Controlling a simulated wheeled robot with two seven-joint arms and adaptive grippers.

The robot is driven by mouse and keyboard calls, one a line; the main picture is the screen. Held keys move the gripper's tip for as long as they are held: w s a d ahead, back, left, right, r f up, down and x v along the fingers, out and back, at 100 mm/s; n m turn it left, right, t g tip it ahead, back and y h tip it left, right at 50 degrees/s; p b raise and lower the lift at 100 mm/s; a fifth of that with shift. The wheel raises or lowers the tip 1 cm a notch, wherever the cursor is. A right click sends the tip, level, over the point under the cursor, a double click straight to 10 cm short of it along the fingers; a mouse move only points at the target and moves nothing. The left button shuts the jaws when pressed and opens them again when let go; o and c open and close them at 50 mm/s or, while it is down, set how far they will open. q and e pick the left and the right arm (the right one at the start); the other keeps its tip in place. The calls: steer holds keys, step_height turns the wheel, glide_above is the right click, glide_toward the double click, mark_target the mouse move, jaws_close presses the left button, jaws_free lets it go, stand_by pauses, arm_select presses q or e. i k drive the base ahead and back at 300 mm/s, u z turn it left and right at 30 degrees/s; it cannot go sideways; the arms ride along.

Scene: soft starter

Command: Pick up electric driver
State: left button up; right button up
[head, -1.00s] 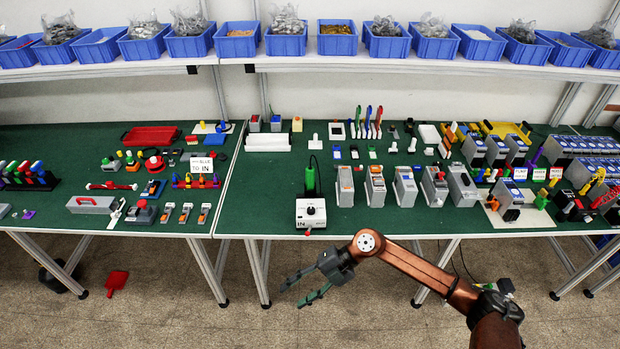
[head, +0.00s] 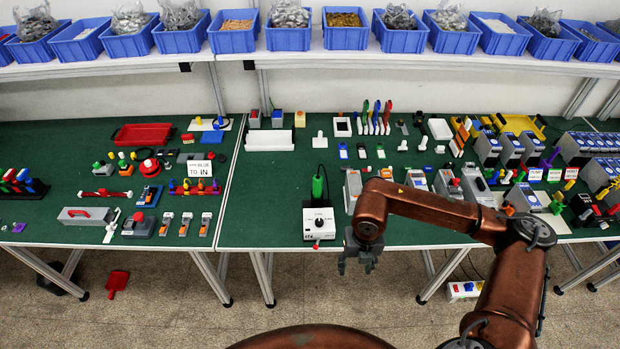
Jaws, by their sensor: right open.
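The electric driver (head: 317,186) is green and stands upright behind a white control box (head: 319,224) with a dark knob, near the front of the green table. A dark cable loops up from its top. My right gripper (head: 357,268) hangs at the table's front edge, to the right of and nearer than the control box, with its fingers pointing down. It is open, empty and apart from the driver. My left gripper is not in view.
Grey device boxes (head: 352,188) stand to the right of the driver, partly behind my right arm. A white block (head: 268,140) lies behind it. Green table surface (head: 262,205) is clear to the left. A shelf with blue bins (head: 289,38) runs above.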

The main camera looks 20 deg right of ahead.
mark_target(316, 180)
steer(key=z, duration=0.05)
steer(key=i, duration=1.4)
